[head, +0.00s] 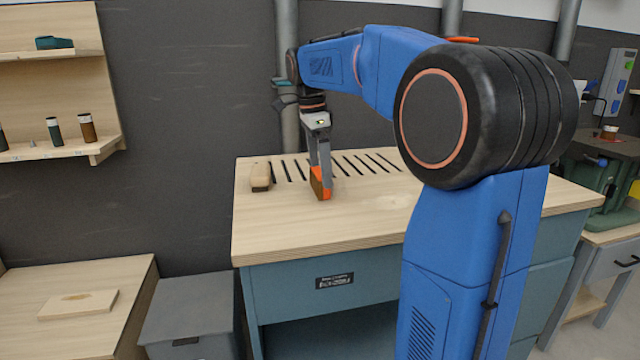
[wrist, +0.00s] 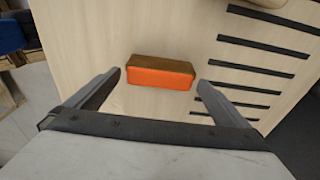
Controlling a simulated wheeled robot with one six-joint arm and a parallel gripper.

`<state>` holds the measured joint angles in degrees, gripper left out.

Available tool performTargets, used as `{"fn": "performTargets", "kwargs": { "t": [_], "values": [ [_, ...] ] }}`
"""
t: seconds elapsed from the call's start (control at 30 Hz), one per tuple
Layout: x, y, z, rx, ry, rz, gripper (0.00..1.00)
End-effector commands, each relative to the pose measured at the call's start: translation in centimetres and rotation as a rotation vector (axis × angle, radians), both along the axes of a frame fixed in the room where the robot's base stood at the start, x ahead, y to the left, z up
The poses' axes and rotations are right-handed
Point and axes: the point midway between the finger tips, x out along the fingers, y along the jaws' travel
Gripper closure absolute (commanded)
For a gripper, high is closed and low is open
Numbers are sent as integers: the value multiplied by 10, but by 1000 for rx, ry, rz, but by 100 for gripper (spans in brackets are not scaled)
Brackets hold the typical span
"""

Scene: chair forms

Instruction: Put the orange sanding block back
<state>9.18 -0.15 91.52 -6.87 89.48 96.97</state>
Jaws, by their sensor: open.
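The orange sanding block (head: 321,183) stands on the wooden top of the workbench (head: 390,205), below my gripper. It has an orange body and a brown face. In the wrist view the block (wrist: 160,77) lies between and slightly beyond the two fingers, with a gap on each side. My gripper (head: 320,170) points down over the block in the head view, and its fingers partly hide it. In the wrist view my gripper (wrist: 160,80) is open, and nothing is held.
A pale wooden block (head: 261,177) lies left of the orange block, beside a row of dark slots (head: 340,165). A wall shelf (head: 60,150) holds small bottles. A grey bin (head: 188,310) and a lower bench (head: 75,290) stand left. The workbench front is clear.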

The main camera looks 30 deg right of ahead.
Motion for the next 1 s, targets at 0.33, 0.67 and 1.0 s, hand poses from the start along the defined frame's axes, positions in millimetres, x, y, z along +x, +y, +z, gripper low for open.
{"fn": "performTargets", "kwargs": {
  "t": [0.33,0.67,1.0],
  "values": [
    [-1,-2,-21,0,0,0,0],
    [-1,-2,-21,0,0,0,38],
    [0,-2,-14,-1,-2,0,42]
  ]
}}
